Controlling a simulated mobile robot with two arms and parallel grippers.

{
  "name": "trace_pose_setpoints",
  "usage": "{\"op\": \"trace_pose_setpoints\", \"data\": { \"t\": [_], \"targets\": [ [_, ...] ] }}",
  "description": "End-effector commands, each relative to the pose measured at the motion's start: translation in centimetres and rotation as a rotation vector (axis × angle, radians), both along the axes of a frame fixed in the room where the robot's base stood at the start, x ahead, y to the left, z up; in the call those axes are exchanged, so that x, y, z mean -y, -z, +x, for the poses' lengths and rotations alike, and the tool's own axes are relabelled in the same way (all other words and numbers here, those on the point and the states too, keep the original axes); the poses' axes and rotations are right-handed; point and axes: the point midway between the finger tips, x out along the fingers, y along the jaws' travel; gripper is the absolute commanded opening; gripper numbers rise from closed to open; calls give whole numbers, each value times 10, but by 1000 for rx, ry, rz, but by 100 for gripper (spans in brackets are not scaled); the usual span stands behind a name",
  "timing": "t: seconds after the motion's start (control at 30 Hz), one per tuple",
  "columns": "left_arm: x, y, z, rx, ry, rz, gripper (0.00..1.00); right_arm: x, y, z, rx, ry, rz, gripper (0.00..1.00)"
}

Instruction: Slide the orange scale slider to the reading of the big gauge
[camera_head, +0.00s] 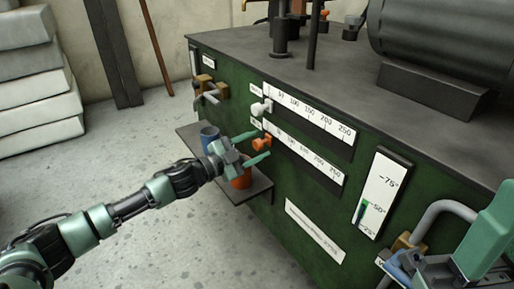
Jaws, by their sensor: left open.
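The orange scale slider (262,143) sits at the left end of the lower white scale (310,162) on the green cabinet front. My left gripper (251,148) is open, its teal fingertips just left of the slider, one higher and one lower; contact cannot be told. A white slider (261,107) sits near the left end of the upper scale (308,113). A vertical white gauge (383,188) marked 75, 50 and 25 has a green mark a little below 50; I cannot tell whether it is the big gauge. My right gripper (485,245) is partly cut off at lower right.
A small shelf (260,190) below my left gripper holds a blue cup (209,136) and an orange cup (241,179). A brass valve (205,84) is at the cabinet's left. A grey pipe (440,208) bends near my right gripper. A dark tank (440,45) stands on top.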

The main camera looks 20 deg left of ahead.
Motion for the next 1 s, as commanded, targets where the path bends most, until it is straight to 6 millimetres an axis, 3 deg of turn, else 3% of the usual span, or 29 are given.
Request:
{"op": "trace_pose_setpoints", "data": {
  "t": [0.33, 0.37, 0.53, 1.0],
  "targets": [
    [2, 0, 4, -1, -1, 0, 52, 0, 0, 0, 1, 0, -1, 36],
    [2, 0, 4, -1, -1, 0, 46, 0, 0, 0, 1, 0, -1, 36],
    [2, 0, 4, -1, -1, 0, 0, 0, 0, 0, 1, 0, 0, 36],
    [2, 0, 4, 0, 0, 0, 0, 0, -1, 0, 1, 0, 0, 36]
  ]
}}
